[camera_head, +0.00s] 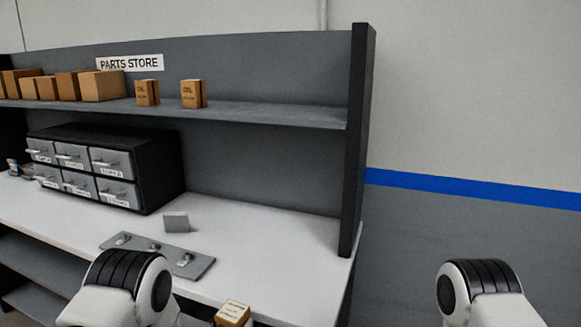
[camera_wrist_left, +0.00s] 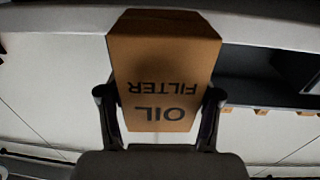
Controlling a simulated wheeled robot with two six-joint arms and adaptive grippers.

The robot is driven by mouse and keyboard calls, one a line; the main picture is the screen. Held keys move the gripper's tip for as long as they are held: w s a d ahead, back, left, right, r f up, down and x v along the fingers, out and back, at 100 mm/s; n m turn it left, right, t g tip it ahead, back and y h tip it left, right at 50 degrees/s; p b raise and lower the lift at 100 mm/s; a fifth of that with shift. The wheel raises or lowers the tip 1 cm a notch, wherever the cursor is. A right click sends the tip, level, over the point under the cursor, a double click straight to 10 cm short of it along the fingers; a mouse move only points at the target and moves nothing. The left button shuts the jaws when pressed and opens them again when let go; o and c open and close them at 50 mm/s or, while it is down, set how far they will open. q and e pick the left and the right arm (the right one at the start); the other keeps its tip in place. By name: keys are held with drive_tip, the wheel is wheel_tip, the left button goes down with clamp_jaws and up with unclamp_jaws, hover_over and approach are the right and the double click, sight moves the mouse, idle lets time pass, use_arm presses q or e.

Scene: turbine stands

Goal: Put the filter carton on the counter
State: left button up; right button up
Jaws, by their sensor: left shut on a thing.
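The filter carton (camera_head: 232,313) is a small orange-brown box at the bottom edge of the head view, in front of the white counter (camera_head: 270,230). In the left wrist view the carton (camera_wrist_left: 165,65) fills the middle, its "OIL FILTER" print upside down. My left gripper (camera_wrist_left: 160,112) is shut on it, one finger on each side. Whether the carton touches the counter cannot be told. My right gripper is out of view; only part of my right arm shows.
A drawer cabinet (camera_head: 150,165) stands behind. The counter's right part is clear, ending at a dark upright (camera_head: 356,140). Two similar cartons (camera_head: 193,93) sit on the shelf.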

use_arm(q)
drive_tip(key=shift+n+t+y, duration=0.3)
drive_tip(key=shift+n+y, duration=0.1)
drive_tip(key=shift+y, duration=0.2)
drive_tip(key=s+f, duration=0.2)
drive_tip(key=f, duration=0.1)
drive_tip(key=s+f, duration=0.1)
drive_tip(key=shift+d+f, duration=0.2)
drive_tip(key=shift+d, duration=0.2)
drive_tip(key=s+a+r+n+t+y, duration=0.1)
drive_tip(key=s+a+r+n+y, duration=0.3)
drive_tip(key=s+a+r+y, duration=0.2)
wheel_tip(320, 180, up, 3)
drive_tip(key=shift+s+a+f, duration=0.15)
drive_tip(key=shift+s+a, duration=0.2)
drive_tip(key=shift+a, duration=0.1)
drive_tip(key=shift+w+f, duration=0.1)
